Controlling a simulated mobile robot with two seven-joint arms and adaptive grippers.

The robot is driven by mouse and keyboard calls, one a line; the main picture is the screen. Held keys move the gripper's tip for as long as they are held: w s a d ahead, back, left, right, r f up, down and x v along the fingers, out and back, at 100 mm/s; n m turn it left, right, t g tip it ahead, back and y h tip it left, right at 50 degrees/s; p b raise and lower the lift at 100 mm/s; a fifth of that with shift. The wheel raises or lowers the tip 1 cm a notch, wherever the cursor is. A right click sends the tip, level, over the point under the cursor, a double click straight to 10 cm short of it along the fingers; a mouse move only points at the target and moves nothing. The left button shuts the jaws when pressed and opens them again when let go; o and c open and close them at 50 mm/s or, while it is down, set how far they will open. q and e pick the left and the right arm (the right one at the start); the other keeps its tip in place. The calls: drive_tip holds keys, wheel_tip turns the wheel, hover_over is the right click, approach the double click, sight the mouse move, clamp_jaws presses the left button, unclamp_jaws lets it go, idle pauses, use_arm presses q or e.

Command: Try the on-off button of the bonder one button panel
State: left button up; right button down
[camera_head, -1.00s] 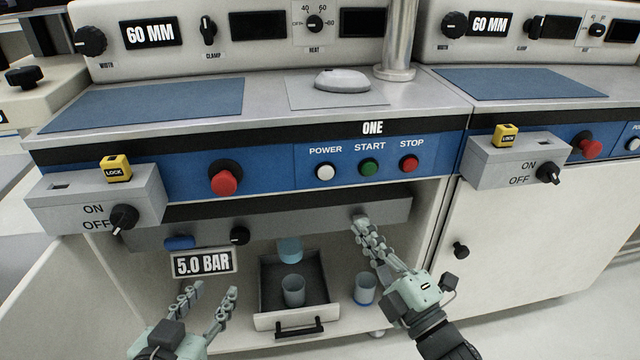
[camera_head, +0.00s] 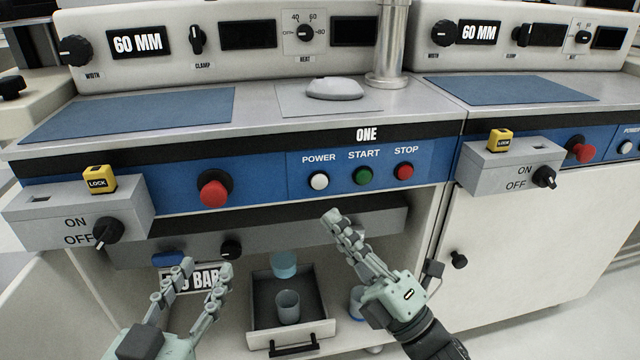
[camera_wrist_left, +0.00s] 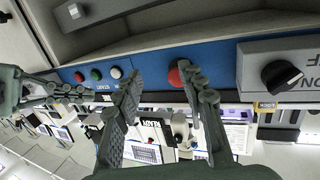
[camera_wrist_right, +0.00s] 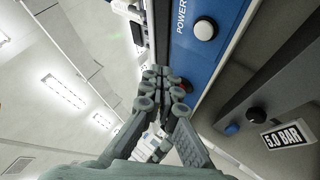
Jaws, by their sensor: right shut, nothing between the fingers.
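The blue button panel (camera_head: 340,194) under the label ONE carries a white POWER button (camera_head: 319,180), a green START button (camera_head: 364,175) and a red STOP button (camera_head: 403,172). The white button also shows in the right wrist view (camera_wrist_right: 204,30) and the left wrist view (camera_wrist_left: 116,72). My right gripper (camera_head: 330,217) is shut and empty. In the head view its tips appear just below the POWER button; in the right wrist view they are apart from it. My left gripper (camera_head: 200,271) is open and empty, lower left of the panel.
A red mushroom knob (camera_head: 213,193) stands out left of the panel. A grey ON/OFF box (camera_head: 75,218) with a yellow lock juts out at the left. Below, a drawer (camera_head: 290,340) with a cup stands open. A similar bonder is at the right.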

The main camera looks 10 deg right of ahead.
sight(319, 182)
use_arm(q)
wheel_tip(319, 182, up, 6)
drive_tip(key=s+d+t+h+b, duration=0.1)
drive_tip(key=d+t, duration=0.1)
drive_tip(key=t, duration=0.1)
drive_tip(key=shift+d+r+h, duration=0.15)
drive_tip(key=shift+h, duration=0.25)
use_arm(e)
drive_tip(key=w, duration=0.7)
use_arm(q)
drive_tip(key=shift+s, duration=0.1)
use_arm(e)
drive_tip(key=shift+s+a, duration=0.1)
drive_tip(key=shift+w, duration=0.2)
drive_tip(key=shift+w, duration=0.25)
use_arm(q)
drive_tip(key=shift+f, duration=0.2)
use_arm(e)
drive_tip(key=shift+w, duration=0.4)
idle(0.5)
idle(0.3)
use_arm(q)
drive_tip(key=shift+r, duration=0.2)
use_arm(e)
drive_tip(key=shift+s, duration=0.85)
